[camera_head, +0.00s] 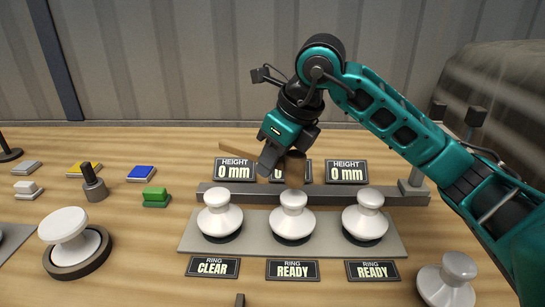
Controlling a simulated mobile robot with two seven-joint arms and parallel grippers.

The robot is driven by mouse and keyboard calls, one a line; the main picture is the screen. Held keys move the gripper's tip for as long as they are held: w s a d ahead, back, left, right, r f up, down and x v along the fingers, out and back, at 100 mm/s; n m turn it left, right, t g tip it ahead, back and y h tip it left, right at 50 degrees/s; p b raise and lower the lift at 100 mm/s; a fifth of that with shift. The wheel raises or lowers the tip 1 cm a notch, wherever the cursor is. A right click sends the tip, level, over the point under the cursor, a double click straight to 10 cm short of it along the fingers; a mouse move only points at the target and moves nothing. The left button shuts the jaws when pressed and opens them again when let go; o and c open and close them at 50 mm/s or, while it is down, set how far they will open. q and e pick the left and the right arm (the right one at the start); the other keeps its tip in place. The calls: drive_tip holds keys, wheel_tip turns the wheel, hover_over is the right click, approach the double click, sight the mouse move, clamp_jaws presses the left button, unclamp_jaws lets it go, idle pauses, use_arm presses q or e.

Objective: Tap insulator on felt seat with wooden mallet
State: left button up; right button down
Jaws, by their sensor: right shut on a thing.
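Three white insulators stand upright on dark round seats on a grey strip (191,238): left (220,217), middle (292,218) and right (365,217). My right gripper (270,157) is shut on the wooden mallet (294,172). The mallet's brown handle sticks out to the left of the jaws. Its head hangs just above or behind the middle insulator's top and partly hides the middle height display. I cannot tell whether it touches the insulator. The plate in front of the left insulator reads RING CLEAR; the middle and right plates read RING READY. My left gripper is not in view.
Height displays (236,170) reading 0 mm stand behind the grey rail (400,198). Another white insulator (65,228) sits on a dark ring at left; a greyer one (447,281) stands at front right. Coloured blocks (141,174) and a dark-handled weight (94,184) lie at left.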

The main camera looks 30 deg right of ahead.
drive_tip(key=shift+r+p, duration=1.35)
drive_tip(key=shift+r, duration=0.5)
idle(1.1)
